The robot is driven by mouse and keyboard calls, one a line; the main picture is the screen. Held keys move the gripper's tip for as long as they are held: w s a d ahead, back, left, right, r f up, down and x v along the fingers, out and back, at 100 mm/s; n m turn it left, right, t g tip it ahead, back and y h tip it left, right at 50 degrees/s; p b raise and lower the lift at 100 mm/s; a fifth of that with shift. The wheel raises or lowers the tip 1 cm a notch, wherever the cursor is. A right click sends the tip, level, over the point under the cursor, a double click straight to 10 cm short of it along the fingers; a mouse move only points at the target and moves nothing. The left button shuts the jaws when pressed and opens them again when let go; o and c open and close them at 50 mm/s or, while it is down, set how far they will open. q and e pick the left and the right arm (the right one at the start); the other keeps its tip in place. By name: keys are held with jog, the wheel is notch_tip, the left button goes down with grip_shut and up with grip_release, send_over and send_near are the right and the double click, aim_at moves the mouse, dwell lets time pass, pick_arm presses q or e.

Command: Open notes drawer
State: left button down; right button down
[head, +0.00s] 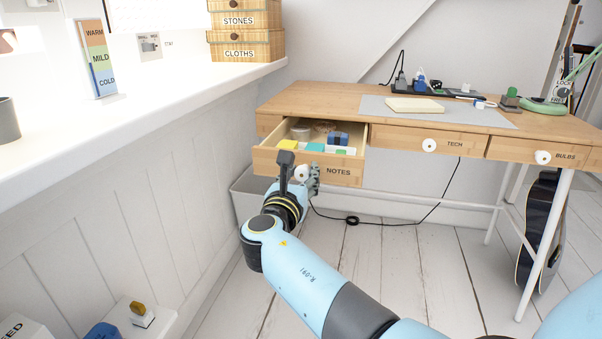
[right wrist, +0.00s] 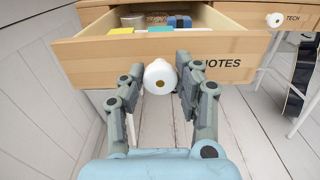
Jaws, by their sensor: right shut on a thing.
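The notes drawer (head: 340,171) is a wooden drawer at the left end of the desk, pulled out so that its inside shows. Its front reads NOTES, and it also shows in the right wrist view (right wrist: 110,51). Its round white knob (right wrist: 160,77) sits between the fingers of my right gripper (right wrist: 158,88), which is shut on it. In the head view my right gripper (head: 301,172) is in front of the drawer and partly covers the knob. Inside the drawer lie a yellow pad (head: 288,144), teal and white pieces and a blue item (head: 338,138). My left gripper is not in view.
The tech drawer (head: 450,143) and bulbs drawer (head: 575,154) are shut. A grey mat (head: 490,120) on the desk bears a pale pad. A black cable (head: 430,212) hangs under the desk. A white ledge (head: 130,115) runs along the left wall. A guitar (head: 536,235) stands at the right.

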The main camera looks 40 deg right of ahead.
jog(key=shift+s+a, duration=0.2)
jog(key=c, duration=0.9)
grip_release()
notch_tip(320, 180, up, 10)
